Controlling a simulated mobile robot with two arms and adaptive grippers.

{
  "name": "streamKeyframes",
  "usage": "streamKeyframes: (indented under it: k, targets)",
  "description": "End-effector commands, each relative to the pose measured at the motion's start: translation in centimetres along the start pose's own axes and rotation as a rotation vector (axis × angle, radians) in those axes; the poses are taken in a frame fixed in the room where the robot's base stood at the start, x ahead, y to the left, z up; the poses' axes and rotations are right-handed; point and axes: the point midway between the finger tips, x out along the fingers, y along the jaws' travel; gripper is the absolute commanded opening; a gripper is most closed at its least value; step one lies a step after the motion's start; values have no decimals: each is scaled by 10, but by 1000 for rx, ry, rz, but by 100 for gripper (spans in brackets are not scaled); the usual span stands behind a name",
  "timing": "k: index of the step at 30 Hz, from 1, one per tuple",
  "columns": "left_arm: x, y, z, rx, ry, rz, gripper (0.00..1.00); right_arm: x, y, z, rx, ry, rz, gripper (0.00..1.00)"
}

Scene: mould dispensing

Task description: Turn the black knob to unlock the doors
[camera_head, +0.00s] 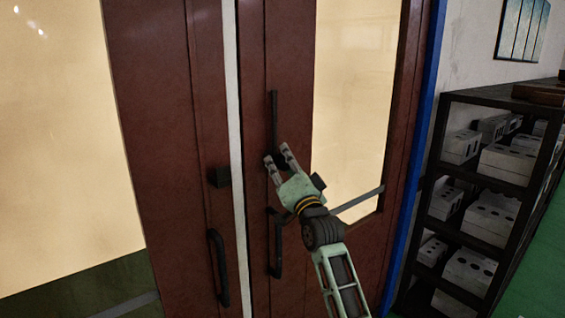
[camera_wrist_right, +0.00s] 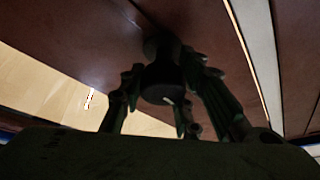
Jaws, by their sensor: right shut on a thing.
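The black knob (camera_wrist_right: 163,82) sits on the dark red door and shows between my fingers in the wrist view. It has a small pale mark on its face. My right gripper (camera_head: 278,158) reaches up to the right door leaf (camera_head: 255,75) and is shut on the knob, with fingers on both sides of it. The fingers and shadow hide part of the knob in the head view. The left door leaf (camera_head: 155,90) stands beside it, and both leaves look closed. My left gripper is not in view.
A black vertical bar (camera_head: 274,115) is on the right leaf above my gripper. Black pull handles hang lower on the left leaf (camera_head: 218,265) and right leaf (camera_head: 278,245). A dark shelf (camera_head: 490,105) with pale blocks stands right.

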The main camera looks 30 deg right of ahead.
Motion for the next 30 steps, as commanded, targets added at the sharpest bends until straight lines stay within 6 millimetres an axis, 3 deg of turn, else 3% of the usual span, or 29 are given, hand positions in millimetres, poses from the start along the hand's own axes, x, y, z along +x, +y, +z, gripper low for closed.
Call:
streamKeyframes:
  k: [7,8,13,23,30]
  targets:
    - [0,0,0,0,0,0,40,0,1,-2,5,4,1,0]
    - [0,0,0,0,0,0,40,0,1,-2,5,4,1,32]
    - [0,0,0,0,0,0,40,0,1,-2,3,3,1,46]
    - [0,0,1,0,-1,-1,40,-2,0,0,2,0,0,46]
    - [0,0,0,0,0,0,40,-38,2,1,2,-1,3,46]
